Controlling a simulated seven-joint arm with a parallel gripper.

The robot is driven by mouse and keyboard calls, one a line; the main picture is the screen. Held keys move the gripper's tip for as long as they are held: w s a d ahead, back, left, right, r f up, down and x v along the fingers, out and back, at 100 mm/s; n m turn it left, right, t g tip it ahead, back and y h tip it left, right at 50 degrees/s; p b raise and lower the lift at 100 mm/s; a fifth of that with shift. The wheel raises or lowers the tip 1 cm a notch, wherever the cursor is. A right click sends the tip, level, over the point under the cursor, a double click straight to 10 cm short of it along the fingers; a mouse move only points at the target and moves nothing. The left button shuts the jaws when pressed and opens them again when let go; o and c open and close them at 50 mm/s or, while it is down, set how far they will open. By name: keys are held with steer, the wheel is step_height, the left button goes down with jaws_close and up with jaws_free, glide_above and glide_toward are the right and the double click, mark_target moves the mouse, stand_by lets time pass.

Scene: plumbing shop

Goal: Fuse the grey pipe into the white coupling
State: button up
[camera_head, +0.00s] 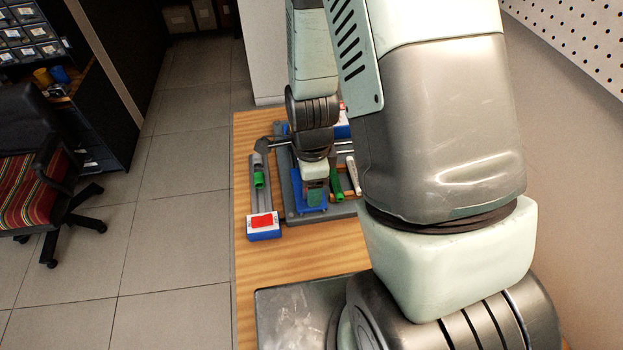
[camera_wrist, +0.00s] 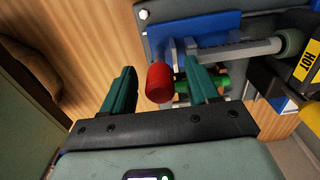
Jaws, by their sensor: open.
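My gripper (camera_wrist: 160,68) is open in the wrist view, its two green fingers spread apart. In the head view my gripper (camera_head: 315,193) is low over the grey base plate, and my arm hides much of the fixture.
A dark tool with a yellow HOT label (camera_wrist: 309,62) stands at the wrist view's right. In the head view, a grey rail (camera_head: 257,200) with a green handle (camera_head: 259,180) and a blue-and-red box (camera_head: 263,227) lie left of the plate. Bare wood (camera_head: 285,260) shows in front.

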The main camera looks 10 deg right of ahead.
steer(key=c, duration=0.9)
steer(key=shift+w, duration=1.65)
steer(key=shift+o, duration=0.2)
steer(key=shift+w, duration=0.1)
